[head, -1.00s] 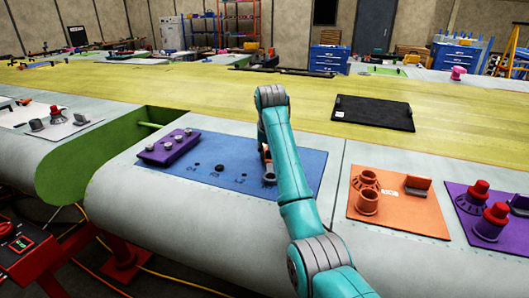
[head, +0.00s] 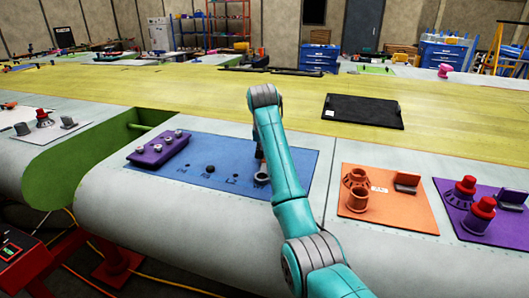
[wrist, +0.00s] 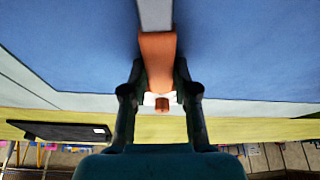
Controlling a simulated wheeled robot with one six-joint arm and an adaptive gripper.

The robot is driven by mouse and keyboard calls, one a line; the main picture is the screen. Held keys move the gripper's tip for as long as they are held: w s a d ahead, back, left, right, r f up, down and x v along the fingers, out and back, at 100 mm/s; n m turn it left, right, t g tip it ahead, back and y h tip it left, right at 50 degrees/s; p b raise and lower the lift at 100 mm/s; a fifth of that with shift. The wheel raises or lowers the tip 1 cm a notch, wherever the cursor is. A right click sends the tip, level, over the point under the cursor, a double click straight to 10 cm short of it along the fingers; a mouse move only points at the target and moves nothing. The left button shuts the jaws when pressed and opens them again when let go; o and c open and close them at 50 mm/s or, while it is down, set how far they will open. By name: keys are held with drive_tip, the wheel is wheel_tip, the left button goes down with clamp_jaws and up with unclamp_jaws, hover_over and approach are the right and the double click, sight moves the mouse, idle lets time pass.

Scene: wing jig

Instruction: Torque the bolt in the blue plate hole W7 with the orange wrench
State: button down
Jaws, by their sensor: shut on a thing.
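The blue plate (head: 215,178) lies on the pale wing surface, with a row of dark holes and small marks too small to read, so I cannot pick out W7. The orange wrench shows in the wrist view, where my gripper (wrist: 159,72) is shut on its orange handle (wrist: 158,52). Its grey shaft runs out past the top edge of that view, over blue surface. In the head view my arm mostly hides the gripper. A small round grey end (head: 261,177) shows beside the arm, low at the plate's right part. Whether it sits on a bolt is unclear.
A purple block (head: 150,158) with several grey bolts stands on the plate's left. An orange plate (head: 408,212) with orange fittings and a purple plate (head: 470,228) with red-topped parts lie to the right. A black mat (head: 362,112) lies behind. A green-lined gap (head: 75,172) opens at left.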

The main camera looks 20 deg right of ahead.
drive_tip(key=shift+s+d+m+g+h, duration=0.2)
drive_tip(key=shift+s+d+m, duration=0.15)
drive_tip(key=shift+d+m, duration=0.25)
drive_tip(key=shift+s+d+m+g+h, duration=0.1)
drive_tip(key=shift+s+d+m+h, duration=0.15)
drive_tip(key=shift+d+m, duration=0.3)
drive_tip(key=shift+s+m, duration=0.1)
drive_tip(key=shift+m, duration=0.15)
drive_tip(key=shift+s+d+m+g+h, duration=0.35)
drive_tip(key=shift+s+d+m, duration=0.45)
drive_tip(key=shift+m, duration=0.2)
drive_tip(key=shift+s+d+m, duration=0.3)
drive_tip(key=shift+s+m, duration=0.05)
drive_tip(key=shift+m, duration=0.25)
drive_tip(key=shift+r, duration=0.1)
